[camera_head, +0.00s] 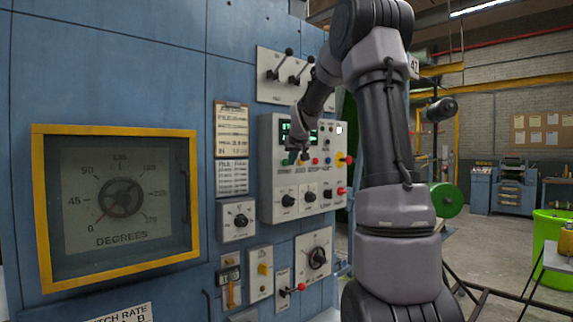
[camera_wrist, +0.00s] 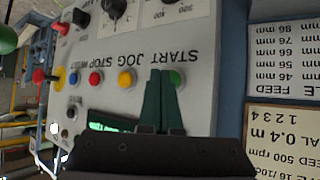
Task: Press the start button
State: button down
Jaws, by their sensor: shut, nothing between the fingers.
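The start button is a green button (camera_wrist: 177,78) by the word START, upside down in the wrist view, on a light grey control panel (camera_wrist: 205,60). The panel also shows in the head view (camera_head: 267,195), where my gripper (camera_head: 293,157) is in front of its left part. My gripper also shows in the wrist view (camera_wrist: 161,74), its two dark green fingers shut together with nothing between them. The fingertips overlap the left side of the green button in that view. I cannot tell whether they touch it.
Beside it are a yellow button (camera_wrist: 127,77) by JOG, a red button (camera_wrist: 95,78) by STOP and a blue button (camera_wrist: 73,78). Black knobs (camera_head: 288,200) sit below the row. Switch levers (camera_head: 272,73) stick out above the panel. A framed degrees dial (camera_head: 120,197) is at left.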

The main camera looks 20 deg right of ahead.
jog(key=shift+w+a, duration=0.2)
jog(key=shift+w, duration=0.3)
dwell(0.5)
jog(key=shift+s, duration=0.2)
jog(key=shift+s+d, duration=0.3)
jog(key=shift+s, duration=0.4)
jog(key=s, duration=0.1)
jog(key=s+d, duration=0.1)
jog(key=s, duration=0.2)
jog(key=shift+s+d, duration=0.35)
dwell(0.8)
